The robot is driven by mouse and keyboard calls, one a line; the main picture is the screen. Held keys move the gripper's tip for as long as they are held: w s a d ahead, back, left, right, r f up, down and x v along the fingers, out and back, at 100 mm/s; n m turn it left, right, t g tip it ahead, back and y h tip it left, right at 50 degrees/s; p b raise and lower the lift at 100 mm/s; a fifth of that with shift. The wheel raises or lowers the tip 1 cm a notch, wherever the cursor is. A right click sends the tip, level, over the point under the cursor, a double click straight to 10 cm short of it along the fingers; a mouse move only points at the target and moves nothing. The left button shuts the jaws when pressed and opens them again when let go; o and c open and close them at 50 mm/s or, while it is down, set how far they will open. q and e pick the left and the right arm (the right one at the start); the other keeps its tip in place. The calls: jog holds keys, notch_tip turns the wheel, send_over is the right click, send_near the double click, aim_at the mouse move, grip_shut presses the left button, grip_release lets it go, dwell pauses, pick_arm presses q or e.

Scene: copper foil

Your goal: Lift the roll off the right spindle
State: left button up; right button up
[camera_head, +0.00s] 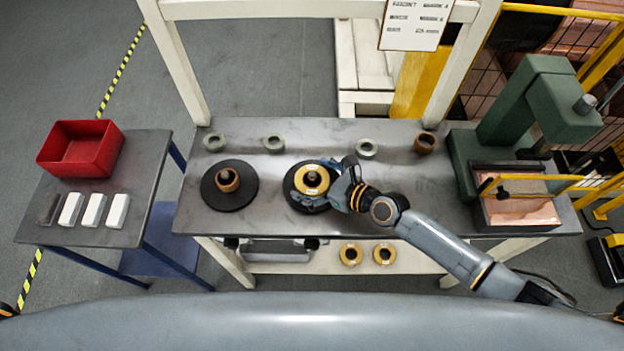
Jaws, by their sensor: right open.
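A yellow-rimmed roll (312,180) sits on the right spindle, whose dark top shows in the roll's centre. Under it is a round black base (291,193). My right gripper (328,185) is open at the right side of this roll, with its fingers close around that side; I cannot tell whether they touch it. The gripper hides part of the roll and the base. The left spindle's black base (239,198) holds a small copper-brown roll (228,180). My left gripper is not in view.
Several small rings stand along the table's back, including a green-grey one (367,148) and a brown one (426,143). A green press (535,110) stands at the right. A red bin (80,149) and white blocks (93,210) are on the left side table. Yellow rolls (351,254) lie on the lower shelf.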

jog(key=shift+s, duration=0.1)
jog(key=c, duration=1.2)
jog(key=shift+o, duration=0.2)
